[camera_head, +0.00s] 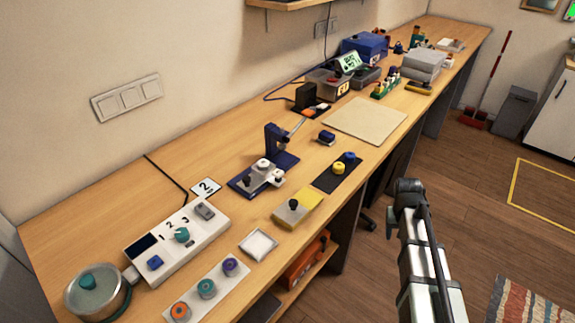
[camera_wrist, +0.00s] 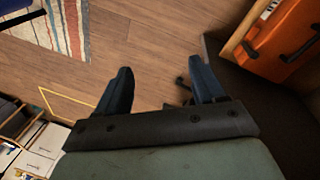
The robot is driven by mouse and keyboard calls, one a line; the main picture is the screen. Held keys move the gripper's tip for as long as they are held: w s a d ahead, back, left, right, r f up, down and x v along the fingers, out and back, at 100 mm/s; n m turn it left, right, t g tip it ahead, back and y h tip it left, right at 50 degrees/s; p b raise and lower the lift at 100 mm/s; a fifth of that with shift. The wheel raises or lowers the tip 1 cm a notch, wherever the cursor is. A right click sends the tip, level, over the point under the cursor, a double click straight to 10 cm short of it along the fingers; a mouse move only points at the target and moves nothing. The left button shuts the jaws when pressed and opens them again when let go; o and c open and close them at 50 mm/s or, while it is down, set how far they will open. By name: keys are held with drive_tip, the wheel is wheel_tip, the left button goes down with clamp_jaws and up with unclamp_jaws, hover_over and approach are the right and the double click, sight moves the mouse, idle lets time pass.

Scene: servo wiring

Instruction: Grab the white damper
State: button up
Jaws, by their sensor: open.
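On the blue stand (camera_head: 280,140) in the middle of the bench is a small white round piece (camera_head: 263,163); a second small white piece (camera_head: 278,175) is beside it. Both are too small for me to tell which is the white damper. My gripper (camera_wrist: 162,67) is open and empty in the wrist view, its two dark fingers apart over the floor. In the head view my arm is in front of the bench, to the right of these pieces, and the fingers cannot be made out. No white piece shows in the wrist view.
The bench holds a pot (camera_head: 97,292), a white control box (camera_head: 178,240), a strip with colored knobs (camera_head: 207,288), a yellow-and-grey block (camera_head: 298,207) and a dark plate with yellow and blue knobs (camera_head: 338,170). A beige mat (camera_head: 365,120) is clear. An orange toolbox (camera_wrist: 275,40) is below.

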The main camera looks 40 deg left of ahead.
drive_tip(key=w+a+r+n+t+y, duration=0.1)
drive_tip(key=a+r, duration=0.6)
drive_tip(key=r, duration=0.2)
drive_tip(key=w+a+r+t, duration=0.1)
drive_tip(key=a+r, duration=0.5)
drive_tip(key=r, duration=0.3)
drive_tip(key=s+a+r+n+g, duration=0.1)
drive_tip(key=s+a+r, duration=0.4)
drive_tip(key=s+a, duration=0.3)
drive_tip(key=s+a+r+n+g, duration=0.1)
drive_tip(key=s+a+r, duration=0.45)
drive_tip(key=a, duration=0.55)
drive_tip(key=s+a+r+n+g, duration=0.1)
drive_tip(key=s+a+r, duration=0.4)
drive_tip(key=s+a, duration=0.35)
hover_over(263, 163)
drive_tip(key=f, duration=0.7)
drive_tip(key=shift+s+d+f, duration=0.2)
drive_tip(key=shift+s, duration=0.05)
drive_tip(key=shift+w+a+f, duration=0.1)
drive_tip(key=shift+w+f, duration=0.05)
drive_tip(key=shift+f, duration=1.3)
drive_tip(key=shift+w+f, duration=0.1)
drive_tip(key=shift+f, duration=1.3)
drive_tip(key=shift+c, duration=0.3)
drive_tip(key=c, duration=1.1)
